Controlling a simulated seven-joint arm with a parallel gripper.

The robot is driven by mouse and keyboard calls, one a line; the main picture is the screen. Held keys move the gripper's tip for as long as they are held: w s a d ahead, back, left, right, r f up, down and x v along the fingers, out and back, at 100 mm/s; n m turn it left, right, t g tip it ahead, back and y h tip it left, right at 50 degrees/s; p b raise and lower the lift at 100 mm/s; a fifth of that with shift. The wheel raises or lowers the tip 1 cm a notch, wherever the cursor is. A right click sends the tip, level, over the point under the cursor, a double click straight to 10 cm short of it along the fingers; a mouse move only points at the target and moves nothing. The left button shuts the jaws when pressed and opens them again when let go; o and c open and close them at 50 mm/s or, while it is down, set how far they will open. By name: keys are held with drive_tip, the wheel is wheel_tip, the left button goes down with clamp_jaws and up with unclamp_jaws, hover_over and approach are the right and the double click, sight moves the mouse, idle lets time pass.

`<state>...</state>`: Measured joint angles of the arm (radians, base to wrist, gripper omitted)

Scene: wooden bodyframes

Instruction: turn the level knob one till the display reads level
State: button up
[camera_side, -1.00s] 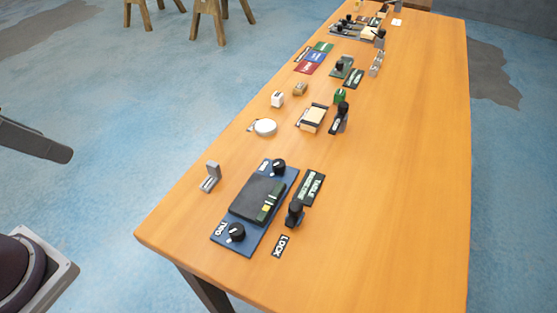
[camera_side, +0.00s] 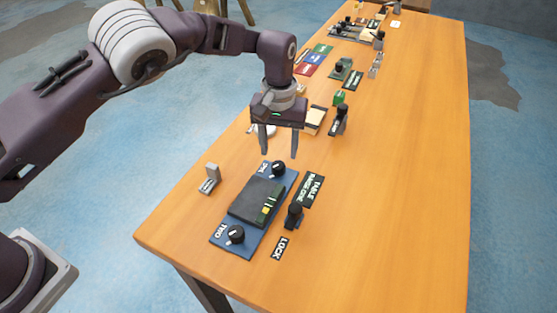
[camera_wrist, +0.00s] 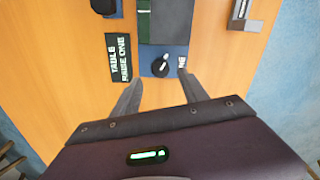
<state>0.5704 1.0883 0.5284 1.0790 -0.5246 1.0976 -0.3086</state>
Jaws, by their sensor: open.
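The level knob one (camera_side: 278,168) is a black round knob at the far end of a blue panel (camera_side: 272,224). It also shows in the wrist view (camera_wrist: 160,67), with a pale mark and a partly hidden label beside it. The display (camera_side: 252,198) is a dark block on the panel with green and yellow bars along its right side; its reading is too small to tell. My gripper (camera_side: 279,153) is open and empty, pointing down above knob one. In the wrist view its fingertips (camera_wrist: 160,77) lie either side of the knob, apart from it.
A second black knob (camera_side: 236,233) labelled TWO sits at the panel's near end. A black lever (camera_side: 294,214) stands right of the panel, by the TABLE RAISE ONE sign (camera_side: 311,188) and LOCK sign (camera_side: 280,248). A grey bracket (camera_side: 209,180) stands left. The table's right side is clear.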

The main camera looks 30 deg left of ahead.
sight(279, 164)
wheel_tip(279, 164, down, 5)
drive_tip(key=shift+f, duration=0.1)
drive_tip(key=shift+c, duration=0.4)
clamp_jaws()
drive_tip(key=shift+m, duration=1.7)
drive_tip(key=shift+o, duration=0.4)
unclamp_jaws()
drive_tip(key=shift+r, duration=0.2)
